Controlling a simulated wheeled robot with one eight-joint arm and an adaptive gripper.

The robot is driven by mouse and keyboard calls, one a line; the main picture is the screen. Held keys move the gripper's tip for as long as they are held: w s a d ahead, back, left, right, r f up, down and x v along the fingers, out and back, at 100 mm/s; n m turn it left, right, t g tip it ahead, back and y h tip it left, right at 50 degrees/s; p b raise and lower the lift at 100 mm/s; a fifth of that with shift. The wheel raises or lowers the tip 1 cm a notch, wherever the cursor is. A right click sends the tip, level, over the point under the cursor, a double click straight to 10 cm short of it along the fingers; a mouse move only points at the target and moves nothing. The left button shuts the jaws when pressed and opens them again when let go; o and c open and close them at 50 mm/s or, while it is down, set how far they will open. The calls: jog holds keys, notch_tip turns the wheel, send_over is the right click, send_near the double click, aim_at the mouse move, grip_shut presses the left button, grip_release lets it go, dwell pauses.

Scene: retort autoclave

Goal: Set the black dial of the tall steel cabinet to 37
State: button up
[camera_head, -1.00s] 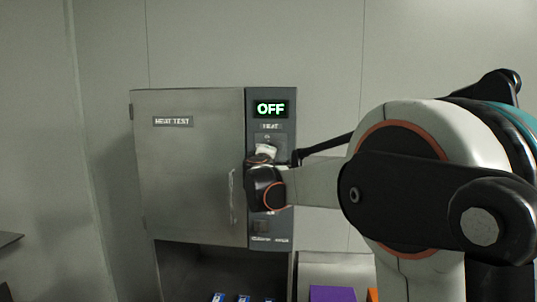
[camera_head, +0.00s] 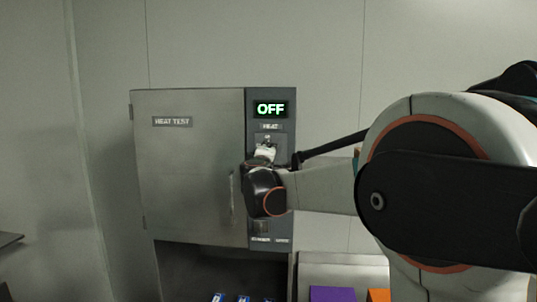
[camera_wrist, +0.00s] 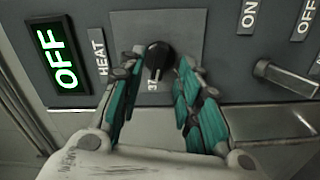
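The tall steel cabinet (camera_head: 190,190) stands against the wall with its door shut. Its black dial (camera_wrist: 157,57) sits on a grey square plate on the control panel, with a "37" mark beside it in the wrist view. The green display (camera_head: 270,109) reads OFF; it also shows in the wrist view (camera_wrist: 62,60). My gripper (camera_wrist: 160,62) is at the panel with its teal-padded fingers on either side of the dial. Slim gaps seem to show between fingers and dial, so I see no clear grip. In the head view my gripper (camera_head: 265,153) hides the dial.
The door handle (camera_head: 232,195) is just left of my wrist. A metal lever (camera_wrist: 285,78) with ON and OFF labels is on the same panel. Below the cabinet are blue-and-white packs, a purple box (camera_head: 332,294) and an orange box (camera_head: 378,295).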

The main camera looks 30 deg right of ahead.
jog(key=v, duration=1)
jog(key=shift+s+f, duration=0.1)
jog(key=shift+s, duration=0.05)
jog(key=s+a+f+m+g+y+b, duration=0.2)
jog(key=s+a+f+b, duration=0.3)
jog(key=f, duration=1.3)
jog(key=s+a+f+m+g+y+b, duration=0.3)
jog(key=s+a+f+y+b, duration=0.1)
jog(key=s+f+b, duration=1)
jog(key=s+a+f+m+g+y+b, duration=0.3)
jog(key=s+a+f+b, duration=0.4)
jog(key=f, duration=1.5)
jog(key=s+y+b, duration=0.1)
jog(key=s+b, duration=0.2)
jog(key=s, duration=0.4)
jog(key=shift+f, duration=0.25)
jog(key=shift+s, duration=0.1)
jog(key=shift+c, duration=0.3)
